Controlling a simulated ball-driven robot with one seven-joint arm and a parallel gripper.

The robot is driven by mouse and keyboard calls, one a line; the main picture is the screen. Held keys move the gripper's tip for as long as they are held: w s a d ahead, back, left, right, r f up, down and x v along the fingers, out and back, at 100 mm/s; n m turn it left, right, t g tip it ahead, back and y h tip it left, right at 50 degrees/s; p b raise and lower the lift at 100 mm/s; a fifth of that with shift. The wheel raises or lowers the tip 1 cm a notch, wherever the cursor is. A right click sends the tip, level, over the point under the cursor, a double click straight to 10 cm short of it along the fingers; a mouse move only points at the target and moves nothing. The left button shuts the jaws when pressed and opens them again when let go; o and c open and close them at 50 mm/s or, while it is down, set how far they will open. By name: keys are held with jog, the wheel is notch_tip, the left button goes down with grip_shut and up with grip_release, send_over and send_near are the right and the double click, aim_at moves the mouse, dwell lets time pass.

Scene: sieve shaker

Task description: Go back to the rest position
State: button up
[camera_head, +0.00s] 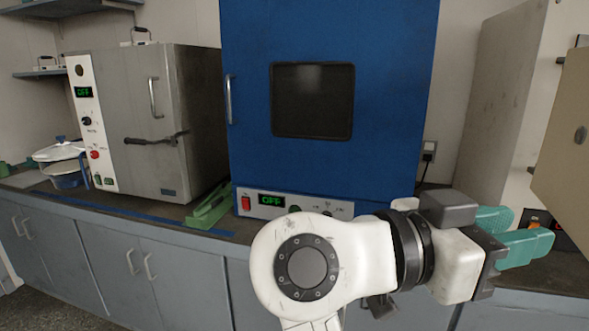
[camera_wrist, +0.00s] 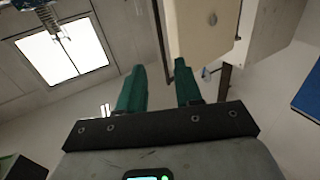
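My arm is raised in front of the bench in the head view, with white links and a dark wrist joint. My gripper (camera_head: 540,231) points to the right and has teal fingers. In the wrist view my gripper (camera_wrist: 157,72) shows two teal fingers standing apart with nothing between them. It is open and empty, in free air. The wrist view looks up at the ceiling and a bright ceiling lamp (camera_wrist: 65,52).
A blue oven (camera_head: 400,90) and a grey oven (camera_head: 200,90) stand on the bench (camera_head: 150,212). A pot (camera_head: 62,152) is at the left and a green object (camera_head: 208,208) lies between the ovens. A beige cabinet (camera_head: 562,140) is close to my gripper at the right.

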jog(key=s+d+f+n+t+y+p, duration=0.15)
jog(key=d+f+n+y, duration=0.35)
jog(key=f, duration=0.8)
jog(key=d+f+n+y+p, duration=0.3)
jog(key=d+f+n, duration=0.3)
jog(key=f, duration=0.8)
jog(key=s+a+f+n+g+y+p, duration=0.1)
jog(key=s+f+y, duration=0.3)
jog(key=s+f, duration=0.4)
jog(key=s+a+f+n+g+y+p, duration=0.1)
jog(key=s+a+f+n+g+y, duration=0.1)
jog(key=s+f+y, duration=0.3)
jog(key=s+f+n, duration=0.1)
jog(key=s+f, duration=0.2)
jog(key=s, duration=0.3)
jog(key=shift+s+a+f+n+g+y+p, duration=0.25)
jog(key=shift+s+a+n+g+y+p, duration=0.05)
jog(key=shift+s+a+g, duration=0.1)
